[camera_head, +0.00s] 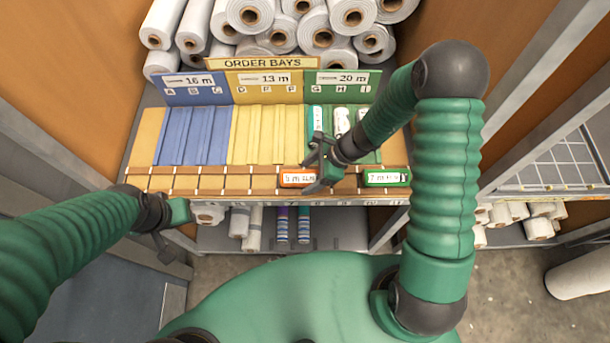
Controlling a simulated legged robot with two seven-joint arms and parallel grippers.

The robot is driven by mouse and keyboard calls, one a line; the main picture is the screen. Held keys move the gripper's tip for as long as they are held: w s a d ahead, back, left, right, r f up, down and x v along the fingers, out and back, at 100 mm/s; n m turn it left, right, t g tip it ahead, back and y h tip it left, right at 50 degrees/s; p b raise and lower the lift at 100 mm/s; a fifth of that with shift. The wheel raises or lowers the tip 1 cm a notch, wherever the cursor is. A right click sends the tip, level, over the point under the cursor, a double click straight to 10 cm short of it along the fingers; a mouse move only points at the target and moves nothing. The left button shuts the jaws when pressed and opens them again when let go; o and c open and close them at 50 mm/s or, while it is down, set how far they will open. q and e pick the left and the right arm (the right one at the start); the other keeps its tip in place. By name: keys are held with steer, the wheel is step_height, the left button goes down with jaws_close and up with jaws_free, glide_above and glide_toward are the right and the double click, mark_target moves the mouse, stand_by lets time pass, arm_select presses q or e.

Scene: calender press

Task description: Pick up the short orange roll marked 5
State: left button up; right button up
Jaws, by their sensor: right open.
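The short orange roll (294,179) lies on the tan front ledge of the bays, with a white label that seems to read 5 m. My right gripper (313,172) is open at the right end of this roll, with its fingers pointing left. One finger overlaps the roll's right end; I cannot tell whether it touches. My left gripper (178,228) hangs at the left front of the ledge, away from the roll, and its jaws are unclear.
A short green roll (376,178) marked 7 m lies right of my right gripper. Blue bays (190,135) and yellow bays (258,135) look empty; green bays hold white rolls (341,121). Rolls are stacked behind the order bays sign (262,63) and lie below the ledge.

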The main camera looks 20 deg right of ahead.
steer(key=shift+w+a+f, duration=0.15)
steer(key=shift+a+f, duration=0.1)
steer(key=shift+f, duration=0.1)
steer(key=shift+c, duration=1.2)
steer(key=shift+a+r, duration=0.1)
steer(key=c, duration=1.3)
steer(key=shift+r, duration=0.1)
